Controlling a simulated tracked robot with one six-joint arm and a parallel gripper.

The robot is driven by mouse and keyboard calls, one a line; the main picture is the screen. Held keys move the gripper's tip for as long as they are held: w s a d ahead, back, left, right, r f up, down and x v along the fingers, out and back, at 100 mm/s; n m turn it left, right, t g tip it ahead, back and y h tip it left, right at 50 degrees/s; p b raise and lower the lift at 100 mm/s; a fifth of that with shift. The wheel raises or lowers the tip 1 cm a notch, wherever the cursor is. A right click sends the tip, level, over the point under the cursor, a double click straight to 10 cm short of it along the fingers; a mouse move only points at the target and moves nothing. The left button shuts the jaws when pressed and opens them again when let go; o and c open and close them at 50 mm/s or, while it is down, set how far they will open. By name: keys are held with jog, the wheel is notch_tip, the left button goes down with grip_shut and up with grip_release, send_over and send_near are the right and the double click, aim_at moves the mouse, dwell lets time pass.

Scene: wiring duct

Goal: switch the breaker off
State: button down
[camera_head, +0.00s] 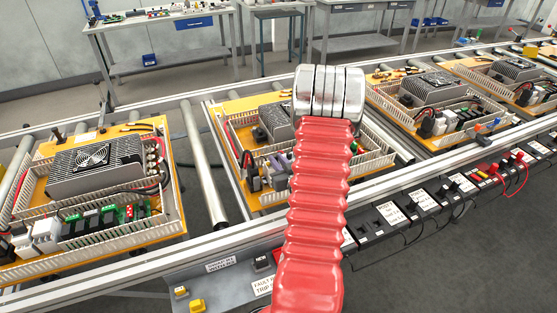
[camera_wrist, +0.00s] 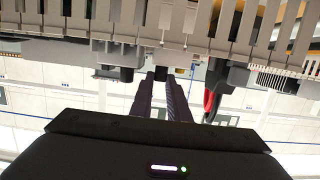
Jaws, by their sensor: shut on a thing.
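In the head view my red, ribbed arm with its metal collar stands in front of the middle orange panel (camera_head: 232,105) and hides much of it. Purplish parts, probably my gripper's fingers, show low on that panel, left of the arm.
Similar panels stand left (camera_head: 95,165) and right (camera_head: 430,88) on the roller conveyor. A metal rail (camera_head: 210,240) and labelled boxes (camera_head: 425,200) lie in front.

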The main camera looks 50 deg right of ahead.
jog(key=shift+s+f+t+h, duration=0.3)
jog(key=shift+t+h, duration=0.3)
jog(key=shift+t, duration=0.3)
jog(key=shift+r, duration=0.1)
jog(key=c, duration=1.7)
grip_release()
jog(key=shift+a, duration=0.1)
jog(key=shift+s, duration=0.15)
jog(key=v, duration=1.3)
jog(key=shift+s+a, duration=0.2)
jog(key=shift+s, duration=0.05)
